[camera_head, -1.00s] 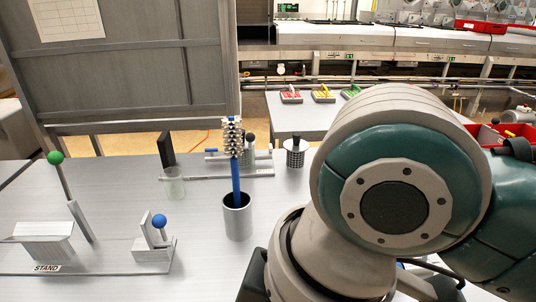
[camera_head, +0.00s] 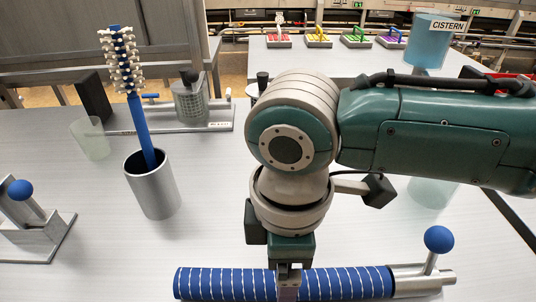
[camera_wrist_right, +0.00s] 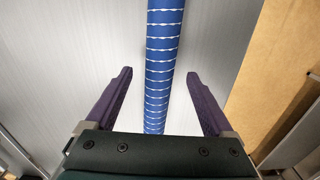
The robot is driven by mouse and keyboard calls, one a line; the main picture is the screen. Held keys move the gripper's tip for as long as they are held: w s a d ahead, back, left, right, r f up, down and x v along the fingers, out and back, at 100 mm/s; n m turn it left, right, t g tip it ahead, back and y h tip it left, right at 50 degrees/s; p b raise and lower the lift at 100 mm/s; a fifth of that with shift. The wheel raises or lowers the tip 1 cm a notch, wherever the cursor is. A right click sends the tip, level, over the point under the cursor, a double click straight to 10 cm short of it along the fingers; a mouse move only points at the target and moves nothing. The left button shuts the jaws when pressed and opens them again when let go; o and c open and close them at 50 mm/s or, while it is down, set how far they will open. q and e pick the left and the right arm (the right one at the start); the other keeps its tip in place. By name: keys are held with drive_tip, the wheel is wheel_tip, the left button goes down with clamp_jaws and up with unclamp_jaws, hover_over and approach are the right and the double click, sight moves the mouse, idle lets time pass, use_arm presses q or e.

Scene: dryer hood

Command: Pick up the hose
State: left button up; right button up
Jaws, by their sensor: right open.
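The blue hose (camera_head: 225,283) with white rings lies across the table near the front edge of the head view. Its right end has a metal fitting (camera_head: 422,281) with a blue ball knob (camera_head: 438,238). My right gripper (camera_head: 288,288) points down at the middle of the hose. In the right wrist view, the hose (camera_wrist_right: 164,50) runs between the two purple fingers of my right gripper (camera_wrist_right: 160,73). The fingers are open, with a gap on each side of the hose. I cannot tell their exact height over it. My left gripper is not in view.
A metal cup (camera_head: 152,186) holding a blue brush (camera_head: 125,65) stands left of my arm. A clear glass (camera_head: 92,139) and a grey stand (camera_head: 30,222) with a blue ball are further left. A cistern (camera_head: 430,42) stands at the back right.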

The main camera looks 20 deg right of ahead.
wheel_tip(320, 180, down, 3)
drive_tip(key=shift+f, duration=0.2)
drive_tip(key=shift+c, duration=0.4)
clamp_jaws()
drive_tip(key=shift+r, duration=0.1)
idle(0.3)
